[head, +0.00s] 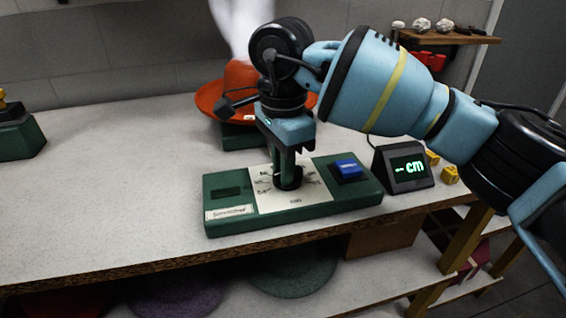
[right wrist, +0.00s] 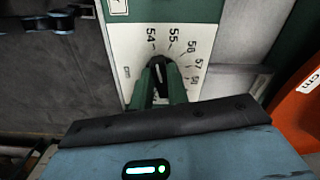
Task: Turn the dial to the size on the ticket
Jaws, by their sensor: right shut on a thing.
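A green control box (head: 222,207) lies on the bench with a white dial plate (head: 312,193). My right gripper (head: 288,172) points down over the plate, shut on the black dial knob, which shows between its fingers in the right wrist view (right wrist: 158,70). The scale there reads 54, 55, 56, 57 and on; the knob's tip faces roughly between 54 and 55, but its exact setting is unclear. A white ticket (right wrist: 309,83) with "cm" lies on the orange hat; its number is out of frame. My left gripper is out of view.
A blue button (head: 347,169) sits right of the dial. A display (head: 406,167) reads "-- cm". The orange hat (head: 215,101) rests behind on a green block (head: 238,138). Yellow pieces (head: 449,176) lie right of the display. The bench's left side is mostly clear.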

